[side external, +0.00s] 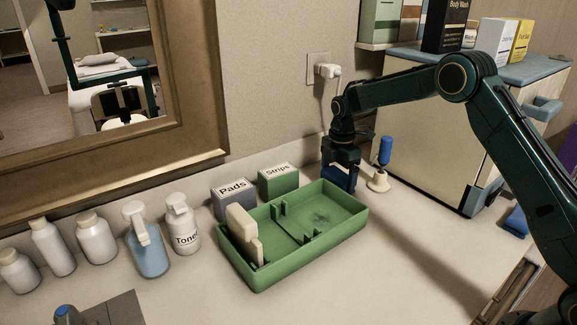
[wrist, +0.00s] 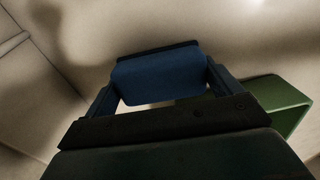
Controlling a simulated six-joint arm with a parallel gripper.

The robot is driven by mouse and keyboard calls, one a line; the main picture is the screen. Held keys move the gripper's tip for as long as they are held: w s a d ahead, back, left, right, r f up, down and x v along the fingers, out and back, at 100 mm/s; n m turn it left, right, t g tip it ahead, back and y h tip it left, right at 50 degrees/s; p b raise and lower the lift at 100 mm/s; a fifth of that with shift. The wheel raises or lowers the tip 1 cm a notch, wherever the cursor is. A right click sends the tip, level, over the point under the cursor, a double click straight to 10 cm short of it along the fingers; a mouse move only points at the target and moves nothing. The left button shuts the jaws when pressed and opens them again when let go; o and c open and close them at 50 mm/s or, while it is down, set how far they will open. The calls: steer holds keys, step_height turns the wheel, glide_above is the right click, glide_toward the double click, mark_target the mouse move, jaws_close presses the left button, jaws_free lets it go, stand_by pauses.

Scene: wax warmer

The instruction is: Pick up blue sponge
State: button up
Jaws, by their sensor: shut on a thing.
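The blue sponge (wrist: 160,78) sits between the two fingers of my gripper (wrist: 160,92) in the wrist view. In the side view my gripper (side external: 342,165) points down just beyond the right back corner of the green tray, and the blue sponge (side external: 342,183) shows as a dark blue block under it. My gripper is shut on the sponge. I cannot tell whether the sponge touches the counter.
The green divided tray (side external: 250,276) holds a beige upright block (side external: 242,226). A blue-handled item (side external: 385,152) on a pale base stands close right of my gripper. Pads and Strips boxes (side external: 279,181) stand behind the tray. Several bottles (side external: 148,258) line the left. A cabinet (side external: 425,125) stands at right.

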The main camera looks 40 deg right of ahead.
mark_target(336, 175)
steer(key=shift+r, duration=0.1)
steer(key=shift+r, duration=4.9)
steer(key=o, duration=0.4)
steer(key=c, duration=0.3)
steer(key=shift+s+a, duration=0.2)
steer(key=shift+a, duration=0.35)
steer(key=shift+c, duration=0.2)
steer(key=s+a+f, duration=0.1)
steer(key=s+a, duration=0.7)
steer(key=a, duration=0.4)
steer(key=shift+f, duration=0.4)
